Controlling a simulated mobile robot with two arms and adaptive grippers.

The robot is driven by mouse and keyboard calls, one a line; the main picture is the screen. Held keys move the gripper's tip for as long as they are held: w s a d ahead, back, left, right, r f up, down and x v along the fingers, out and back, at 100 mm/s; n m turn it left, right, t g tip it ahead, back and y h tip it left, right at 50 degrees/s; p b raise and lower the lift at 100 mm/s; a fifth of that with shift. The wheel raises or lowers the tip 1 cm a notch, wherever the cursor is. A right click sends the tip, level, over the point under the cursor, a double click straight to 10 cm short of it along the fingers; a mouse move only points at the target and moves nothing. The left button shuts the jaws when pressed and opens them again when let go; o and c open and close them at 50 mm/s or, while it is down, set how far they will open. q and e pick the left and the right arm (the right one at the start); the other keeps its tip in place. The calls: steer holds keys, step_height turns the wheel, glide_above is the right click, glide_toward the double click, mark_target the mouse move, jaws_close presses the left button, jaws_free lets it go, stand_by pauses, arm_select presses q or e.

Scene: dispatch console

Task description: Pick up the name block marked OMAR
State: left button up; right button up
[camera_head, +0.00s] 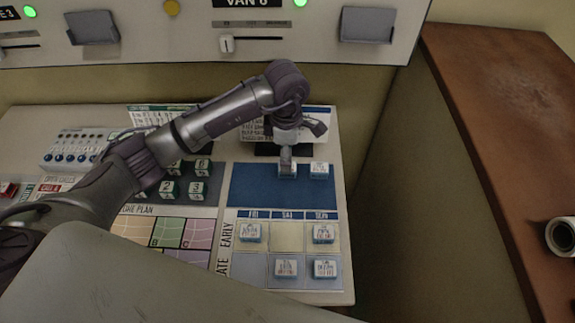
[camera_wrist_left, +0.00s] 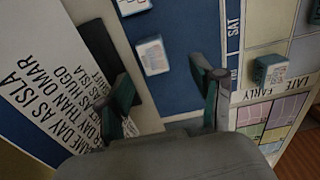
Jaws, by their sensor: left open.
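My left gripper (camera_head: 287,152) points down over the blue strip (camera_head: 258,187) of the console. It is open, with its two fingers (camera_wrist_left: 166,97) spread in the left wrist view. A white name block (camera_head: 287,170) lies on the strip just under the fingers in the head view. In the wrist view this block (camera_wrist_left: 152,57) lies ahead of the gap between the fingers, not gripped. A second white block (camera_head: 319,170) lies to its right. I cannot read the name on any block, so I cannot tell which is OMAR. My right gripper is not in view.
Several name blocks stand in the day grid below, such as one under FRI (camera_head: 250,232) and one under SUN (camera_head: 325,232). The early SAT cell (camera_head: 287,237) is empty. Dark lettered cubes (camera_head: 198,190) sit left. A printed notice (camera_head: 318,125) stands behind the gripper.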

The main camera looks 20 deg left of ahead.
arm_select(q)
steer(key=shift+f, duration=0.55)
steer(key=shift+w+f, duration=0.15)
steer(key=shift+f, duration=0.1)
steer(key=f, duration=0.1)
steer(key=f+p, duration=0.2)
steer(key=f, duration=0.1)
steer(key=shift+w, duration=0.3)
steer(key=shift+f, duration=0.55)
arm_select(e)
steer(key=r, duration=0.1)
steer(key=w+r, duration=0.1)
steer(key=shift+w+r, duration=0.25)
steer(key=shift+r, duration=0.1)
arm_select(q)
steer(key=c, duration=1.1)
steer(key=shift+r, duration=0.1)
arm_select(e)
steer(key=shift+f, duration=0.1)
